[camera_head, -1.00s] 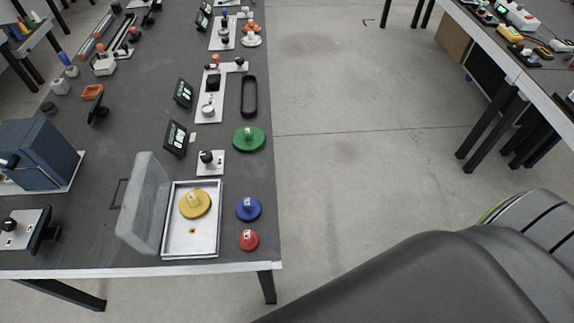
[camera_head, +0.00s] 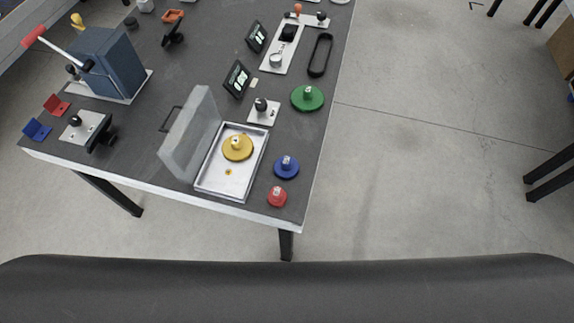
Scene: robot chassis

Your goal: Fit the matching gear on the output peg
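Several round gears with upright knobs are near the table's right front corner. The yellow gear (camera_head: 237,148) sits inside a shallow white tray (camera_head: 258,163), whose clear lid (camera_head: 194,135) stands open on its left. The blue gear (camera_head: 286,166), red gear (camera_head: 277,196) and green gear (camera_head: 307,98) lie on the dark table to the right of the tray. A small yellow mark or peg (camera_head: 228,172) shows in the tray in front of the yellow gear. I cannot tell which part is the output peg. Neither of my grippers is in view.
The dark table (camera_head: 150,172) also bears a blue box with a lever (camera_head: 107,62), a plate with a black knob (camera_head: 262,111), a small display (camera_head: 236,79) and a black oval ring (camera_head: 320,55). Open floor (camera_head: 430,170) lies to the right of the table.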

